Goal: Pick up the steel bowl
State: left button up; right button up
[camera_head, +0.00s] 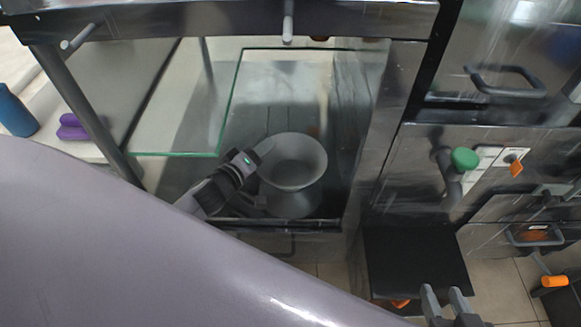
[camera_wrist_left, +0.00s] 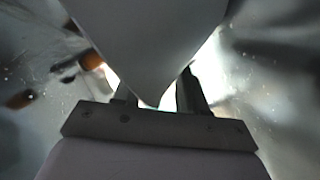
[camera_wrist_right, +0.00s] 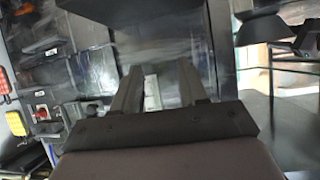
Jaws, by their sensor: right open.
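The steel bowl (camera_head: 293,160) is a grey, round, wide-rimmed bowl inside the press's steel bay. A similar rounded grey shape below it may be its reflection or a stand; I cannot tell. My left gripper (camera_head: 255,158) is at the bowl's left rim. In the left wrist view, a pale smooth surface, likely the bowl (camera_wrist_left: 150,40), tapers down between the spread fingers of my left gripper (camera_wrist_left: 156,92). Contact is not clear. My right gripper (camera_head: 447,300) is open and empty at the lower right, away from the bowl; its parted fingers (camera_wrist_right: 160,82) show in the right wrist view.
A glass panel (camera_head: 175,154) and steel walls surround the bay. A front ledge (camera_head: 285,225) runs below the bowl. A green knob (camera_head: 465,158) stands out on the right. A black shelf (camera_head: 415,262) lies near my right gripper. A blue bottle (camera_head: 14,112) is at far left.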

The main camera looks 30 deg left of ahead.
pick_arm(q)
grip_shut()
jog(key=shift+r, duration=0.15)
